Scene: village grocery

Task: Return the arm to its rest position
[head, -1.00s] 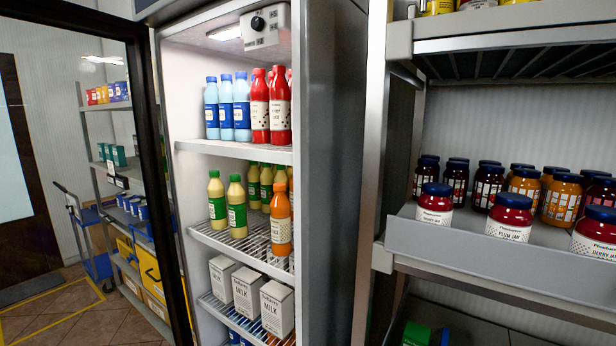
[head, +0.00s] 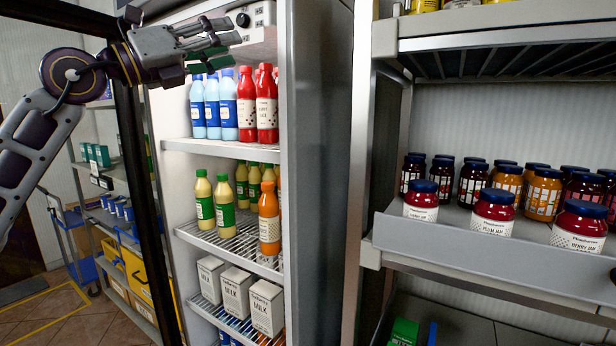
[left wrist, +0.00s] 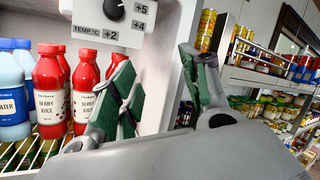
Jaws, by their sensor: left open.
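My left arm comes in from the left in the head view, raised high. Its gripper (head: 212,45) is open and empty, in front of the top of the open fridge (head: 285,210). In the left wrist view the green-padded fingers (left wrist: 160,95) are spread with nothing between them. Red berry juice bottles (left wrist: 82,90) and blue water bottles (left wrist: 14,95) stand to the left of the fingers there. The temperature dial box (left wrist: 108,20) is just behind the fingers in that view. My right gripper is in no view.
The fridge holds red bottles (head: 266,105), blue bottles (head: 228,105), yellow-green bottles (head: 203,200), an orange bottle (head: 269,218) and milk cartons (head: 266,307). A dark door frame (head: 140,190) stands at the left. A jar shelf (head: 470,248) juts out at the right.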

